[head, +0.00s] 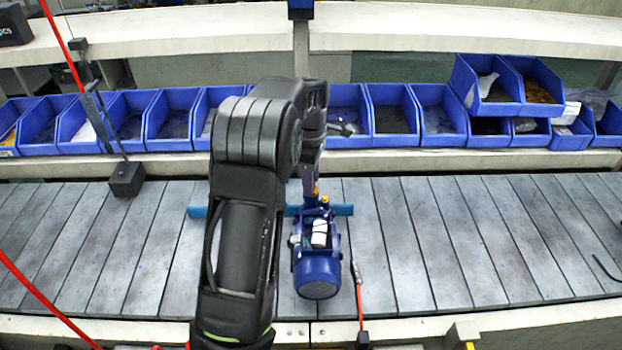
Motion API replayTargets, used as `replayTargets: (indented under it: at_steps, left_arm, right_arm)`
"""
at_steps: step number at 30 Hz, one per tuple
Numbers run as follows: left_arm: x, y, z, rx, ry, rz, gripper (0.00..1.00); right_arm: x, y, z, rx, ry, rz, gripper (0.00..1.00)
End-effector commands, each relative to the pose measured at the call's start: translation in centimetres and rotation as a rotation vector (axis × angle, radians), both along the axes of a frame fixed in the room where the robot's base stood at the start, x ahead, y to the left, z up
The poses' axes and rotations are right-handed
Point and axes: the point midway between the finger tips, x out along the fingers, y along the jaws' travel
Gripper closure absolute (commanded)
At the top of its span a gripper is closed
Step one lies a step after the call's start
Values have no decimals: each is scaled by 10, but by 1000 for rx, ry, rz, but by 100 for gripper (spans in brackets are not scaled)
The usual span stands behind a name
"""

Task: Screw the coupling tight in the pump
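The blue pump (318,275) stands on the grey slatted conveyor, with its round motor end facing me and a white label on top. Small brass-coloured parts (323,200) show at its far end. I cannot tell whether one of them is the coupling. My black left arm reaches over the conveyor from the bottom. My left gripper (311,165) points down just above the far end of the pump. Its fingertips are mostly hidden by the arm and too small to read, so I cannot tell whether it touches or holds anything. My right gripper is not in view.
A blue bar (343,210) lies across the conveyor behind the pump. A red-handled tool or hose (359,295) is close to the pump's right. Blue bins (440,118) line the back shelf. A black block (126,178) stands at the left. The conveyor's right side (480,235) is mostly clear.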

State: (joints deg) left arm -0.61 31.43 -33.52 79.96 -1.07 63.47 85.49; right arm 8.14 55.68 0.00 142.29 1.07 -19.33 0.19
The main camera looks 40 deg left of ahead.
Motion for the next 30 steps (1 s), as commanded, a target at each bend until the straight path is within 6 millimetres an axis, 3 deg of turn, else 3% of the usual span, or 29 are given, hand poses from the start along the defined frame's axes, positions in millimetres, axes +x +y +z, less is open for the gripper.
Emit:
replayTargets:
  at_steps: [8, 16, 26, 30]
  left_arm:
    - [0, 0, 0, 0, 0, 15, 62]
    - [0, 0, 0, 0, 1, 275, 62]
    - [0, 0, 0, 0, 1, 319, 62]
    - [0, 0, 0, 1, 0, 441, 62]
  right_arm:
    - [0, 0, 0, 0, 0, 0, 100]
    - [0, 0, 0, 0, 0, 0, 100]
    - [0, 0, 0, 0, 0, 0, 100]
    - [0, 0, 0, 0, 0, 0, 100]
